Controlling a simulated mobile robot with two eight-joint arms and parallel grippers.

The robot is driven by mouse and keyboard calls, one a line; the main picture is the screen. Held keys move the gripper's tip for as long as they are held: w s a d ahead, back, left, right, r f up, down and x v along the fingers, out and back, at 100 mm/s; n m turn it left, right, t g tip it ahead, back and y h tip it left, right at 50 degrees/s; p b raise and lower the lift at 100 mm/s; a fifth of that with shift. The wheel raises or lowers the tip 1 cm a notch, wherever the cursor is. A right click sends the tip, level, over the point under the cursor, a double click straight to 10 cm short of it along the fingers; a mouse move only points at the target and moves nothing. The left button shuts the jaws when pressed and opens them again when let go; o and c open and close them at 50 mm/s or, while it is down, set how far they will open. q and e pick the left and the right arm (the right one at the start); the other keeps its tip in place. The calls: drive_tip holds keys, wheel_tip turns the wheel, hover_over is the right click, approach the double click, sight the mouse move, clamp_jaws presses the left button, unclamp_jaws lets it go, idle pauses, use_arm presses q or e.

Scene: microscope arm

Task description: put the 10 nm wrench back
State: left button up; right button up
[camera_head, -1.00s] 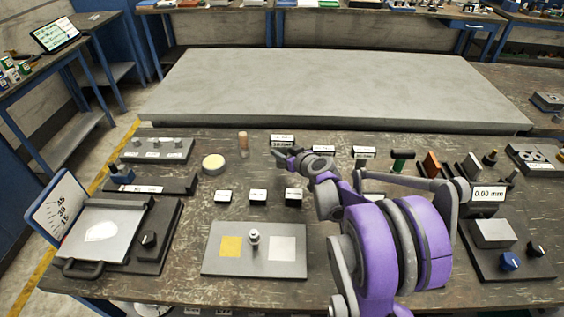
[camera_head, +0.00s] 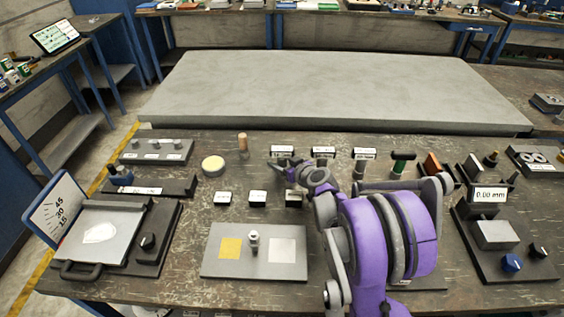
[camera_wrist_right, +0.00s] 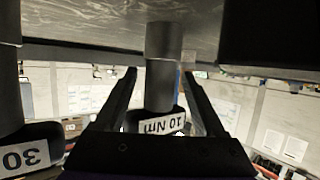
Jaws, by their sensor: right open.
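The 10 Nm wrench (camera_wrist_right: 163,85) shows in the right wrist view as a grey upright shaft with a dark collar and a white "10 Nm" label, upside down there. My right gripper (camera_wrist_right: 161,90) is open, with one finger on each side of the shaft and visible gaps between. In the head view the wrench's label (camera_head: 282,150) is at the left end of a row of similar labelled pieces, just behind my right gripper (camera_head: 280,167). The gripper hides most of its lower part, and its foot is unclear. My left gripper is not in view.
A neighbouring piece labelled 30 (camera_wrist_right: 25,150) stands close at the left in the wrist view. Small labelled black blocks (camera_head: 258,197) lie in front of the row. A grey plate (camera_head: 220,265) with a small post is nearer. A large stone slab (camera_head: 320,90) lies behind.

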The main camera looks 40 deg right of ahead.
drive_tip(key=shift+r, duration=0.2)
drive_tip(key=p+v, duration=0.1)
drive_tip(key=v, duration=1.1)
